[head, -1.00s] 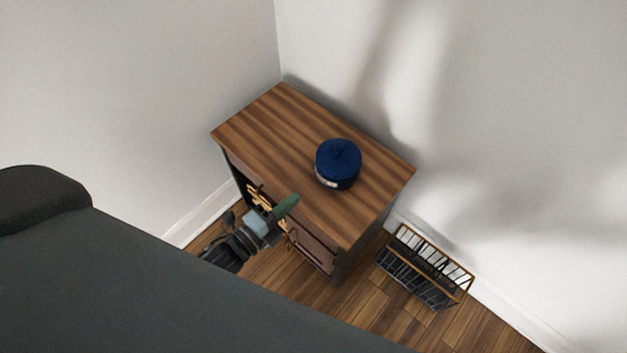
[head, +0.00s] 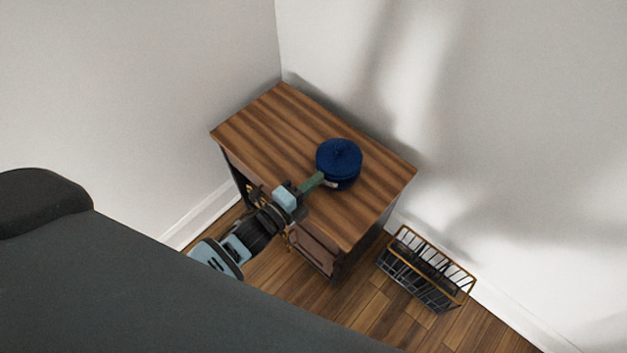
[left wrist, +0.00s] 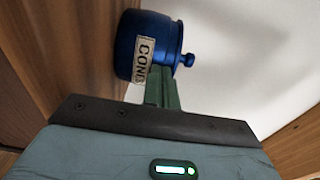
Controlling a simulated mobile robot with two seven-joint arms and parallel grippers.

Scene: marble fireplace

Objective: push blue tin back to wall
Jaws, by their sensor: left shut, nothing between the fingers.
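The round blue tin (head: 339,160) with a lid stands upright on the wooden cabinet top (head: 262,127), right of its middle, with a strip of bare wood between it and the wall behind. In the left wrist view the tin (left wrist: 149,48) shows a knob and a pale label with dark letters. My left gripper (head: 317,181) is shut and empty, its green fingertips at the front side of the tin by the label. In the left wrist view the fingers (left wrist: 161,88) overlap the tin's lower edge; I cannot tell if they touch. My right gripper is not in view.
A black wire basket with a gold rim (head: 424,270) stands on the wood floor right of the cabinet. White walls (head: 480,120) meet in a corner behind the cabinet. The cabinet top left of the tin is clear.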

